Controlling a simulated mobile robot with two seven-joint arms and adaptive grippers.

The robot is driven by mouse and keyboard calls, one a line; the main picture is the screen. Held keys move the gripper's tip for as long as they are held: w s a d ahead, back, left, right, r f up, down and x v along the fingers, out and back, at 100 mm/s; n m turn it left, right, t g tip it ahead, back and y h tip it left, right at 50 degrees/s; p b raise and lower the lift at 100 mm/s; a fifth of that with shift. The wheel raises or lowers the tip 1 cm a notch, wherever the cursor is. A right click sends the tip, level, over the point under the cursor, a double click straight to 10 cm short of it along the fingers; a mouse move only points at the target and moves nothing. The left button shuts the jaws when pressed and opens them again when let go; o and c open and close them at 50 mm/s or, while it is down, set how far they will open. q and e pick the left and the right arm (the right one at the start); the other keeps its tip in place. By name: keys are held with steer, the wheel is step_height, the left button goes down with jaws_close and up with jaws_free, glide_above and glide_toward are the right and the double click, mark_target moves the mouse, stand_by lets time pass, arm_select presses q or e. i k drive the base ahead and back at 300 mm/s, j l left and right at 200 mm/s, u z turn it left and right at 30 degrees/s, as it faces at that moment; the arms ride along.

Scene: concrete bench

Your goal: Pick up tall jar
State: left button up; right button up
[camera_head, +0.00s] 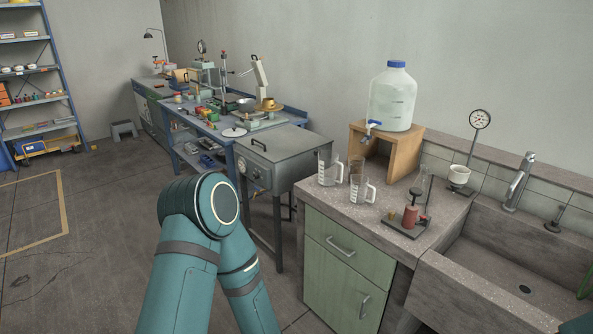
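No thing here is plainly marked as the tall jar. The tallest vessel is a translucent jar with a blue cap and a blue tap (392,103), upright on a wooden stand on the concrete bench. Two clear handled measuring jugs stand in front of the stand, one at the left (328,173) and one nearer (360,190). A slim clear glass vessel (424,184) stands to their right, by a small red device. A teal arm link of mine rises at the bottom centre, left of the bench. Neither gripper is in view.
The concrete bench (330,207) has a green cabinet (342,265) below and a sink (515,282) with a tap (518,182) at right. A wooden stand (404,152) bears the capped jar. A grey metal cabinet (285,150) and cluttered worktable are behind. Floor at left is clear.

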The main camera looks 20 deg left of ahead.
mark_target(356, 166)
steer(key=u, duration=0.3)
steer(key=i+j+z, duration=0.15)
steer(key=z, duration=1.1)
steer(key=i+j+z, duration=0.1)
steer(key=j+z, duration=0.55)
steer(key=j, duration=0.25)
steer(key=j+z, duration=0.25)
steer(key=j, duration=0.7)
